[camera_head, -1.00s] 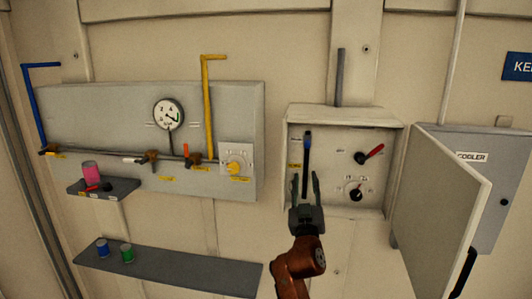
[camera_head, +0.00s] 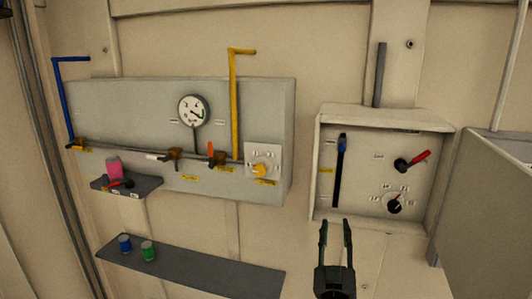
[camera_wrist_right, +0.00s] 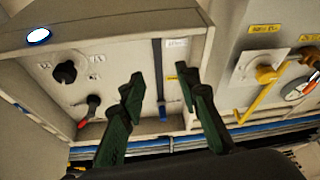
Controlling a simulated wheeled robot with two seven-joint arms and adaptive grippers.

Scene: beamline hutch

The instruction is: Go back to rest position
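My right gripper (camera_head: 335,240) is in the lower part of the head view, just below an open wall box (camera_head: 365,115). Its two fingers point up and stand apart, with nothing between them. In the right wrist view the open fingers (camera_wrist_right: 165,98) also show a clear gap, with the box behind them. My left gripper is not in view.
The box holds a slider with a blue top (camera_head: 342,140), a red-handled switch (camera_head: 413,161) and a black knob (camera_head: 395,206). Its open door (camera_head: 490,205) stands at the right. A gauge panel (camera_head: 140,110) and a grey shelf (camera_head: 200,275) are at the left.

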